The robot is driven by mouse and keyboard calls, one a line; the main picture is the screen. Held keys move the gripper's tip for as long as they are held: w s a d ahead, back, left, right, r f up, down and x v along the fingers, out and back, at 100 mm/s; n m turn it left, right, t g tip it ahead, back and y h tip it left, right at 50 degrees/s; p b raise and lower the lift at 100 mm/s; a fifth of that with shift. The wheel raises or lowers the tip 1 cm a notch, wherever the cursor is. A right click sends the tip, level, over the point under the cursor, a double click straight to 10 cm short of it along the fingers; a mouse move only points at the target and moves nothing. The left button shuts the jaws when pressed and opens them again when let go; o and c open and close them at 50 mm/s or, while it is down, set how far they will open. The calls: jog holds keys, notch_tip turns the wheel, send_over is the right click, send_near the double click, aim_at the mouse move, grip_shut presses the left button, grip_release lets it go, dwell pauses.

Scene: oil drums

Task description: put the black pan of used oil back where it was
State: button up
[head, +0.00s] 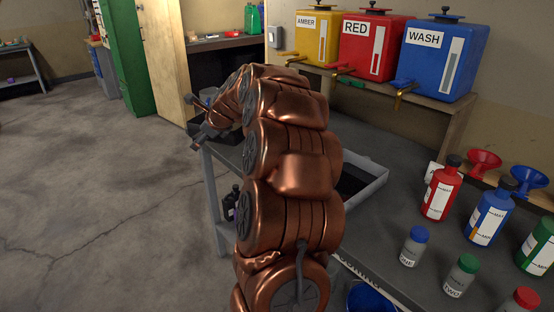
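My gripper (200,122) is at the far left end of the table, at the end of my copper-coloured arm. Its grey fingers show only in part, and the arm covers much of that area. A dark, shallow edge beside the fingers may be the black pan (233,136). Most of it is hidden behind my arm. I cannot tell whether the fingers touch it or are shut on it. No oil shows.
A grey tray (374,187) with a dark inside lies on the table right of my arm. Several bottles, including a red one (440,190), and funnels crowd the right. Amber, red and blue wash tanks (437,60) stand behind. Open floor (90,190) lies left.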

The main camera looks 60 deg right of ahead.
jog(key=s+d+f+b, duration=0.2)
jog(key=s+d, duration=0.8)
jog(key=d, duration=0.2)
jog(key=shift+m+h, duration=0.4)
jog(key=f, duration=1)
jog(key=shift+s+d, duration=0.2)
jog(key=shift+s, duration=0.05)
jog(key=o, duration=1.6)
jog(key=shift+s, duration=0.1)
